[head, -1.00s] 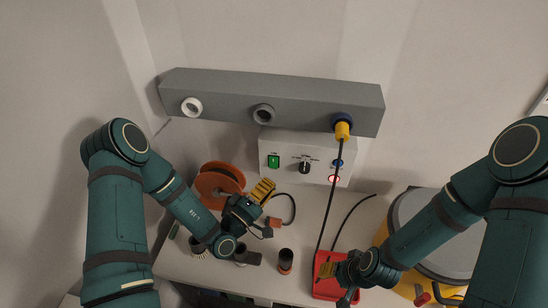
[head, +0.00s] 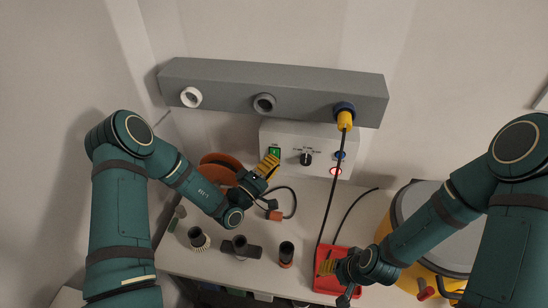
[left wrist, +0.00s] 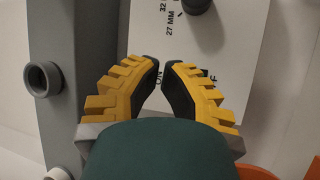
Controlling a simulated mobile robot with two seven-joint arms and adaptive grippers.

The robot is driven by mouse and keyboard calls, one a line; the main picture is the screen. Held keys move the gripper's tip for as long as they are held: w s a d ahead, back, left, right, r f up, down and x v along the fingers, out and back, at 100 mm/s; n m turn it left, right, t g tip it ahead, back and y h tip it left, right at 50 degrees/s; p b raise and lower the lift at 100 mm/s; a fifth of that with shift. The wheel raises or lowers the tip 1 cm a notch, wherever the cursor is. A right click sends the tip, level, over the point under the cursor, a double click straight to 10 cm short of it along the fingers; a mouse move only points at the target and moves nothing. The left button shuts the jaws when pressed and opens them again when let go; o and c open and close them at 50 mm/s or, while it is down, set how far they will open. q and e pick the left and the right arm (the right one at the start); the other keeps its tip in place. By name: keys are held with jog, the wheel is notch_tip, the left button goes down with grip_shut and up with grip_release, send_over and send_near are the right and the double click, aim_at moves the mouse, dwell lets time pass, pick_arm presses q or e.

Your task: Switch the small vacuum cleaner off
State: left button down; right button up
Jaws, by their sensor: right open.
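A white control box (head: 322,148) on the wall carries a green switch (head: 274,152), a dark knob (head: 306,159) and a lit red lamp (head: 336,171). My left gripper (head: 271,164) is in front of the box, just below the green switch. In the left wrist view its fingertips (left wrist: 160,65) point at the box's face with a narrow gap between them; printed letters show there, and the switch cannot be made out. My right gripper (head: 327,262) is open over a red tray (head: 335,291). A yellow drum with a grey lid (head: 428,222), possibly the vacuum cleaner, stands at the right.
A grey duct (head: 225,90) with several ports runs above the box. A black cable hangs from its yellow plug (head: 345,119). Several dark fittings (head: 240,247) stand on the bench. An orange reel (head: 215,168) is behind my left arm.

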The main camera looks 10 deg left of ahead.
aim_at(282, 147)
pick_arm(q)
jog(key=shift+w+f, duration=0.15)
jog(key=shift+w, duration=0.85)
pick_arm(e)
jog(key=shift+s+f, duration=0.1)
jog(key=shift+f, duration=0.2)
pick_arm(q)
jog(key=shift+w, duration=0.1)
dwell(0.4)
jog(key=shift+w+f+b, duration=0.1)
jog(key=shift+w+b, duration=0.2)
jog(key=shift+b, duration=0.05)
pick_arm(e)
jog(key=shift+f, duration=0.15)
pick_arm(q)
jog(key=shift+w+a+r, duration=0.1)
jog(key=shift+w+r, duration=0.1)
jog(key=shift+w, duration=0.2)
pick_arm(e)
jog(key=shift+s+f, duration=0.1)
jog(key=shift+s, duration=0.05)
dwell(0.5)
pick_arm(q)
jog(key=shift+s, duration=0.2)
jog(key=shift+s, duration=0.15)
pick_arm(e)
jog(key=shift+r, duration=0.2)
pick_arm(q)
jog(key=shift+s+a, duration=0.1)
jog(key=shift+s, duration=0.05)
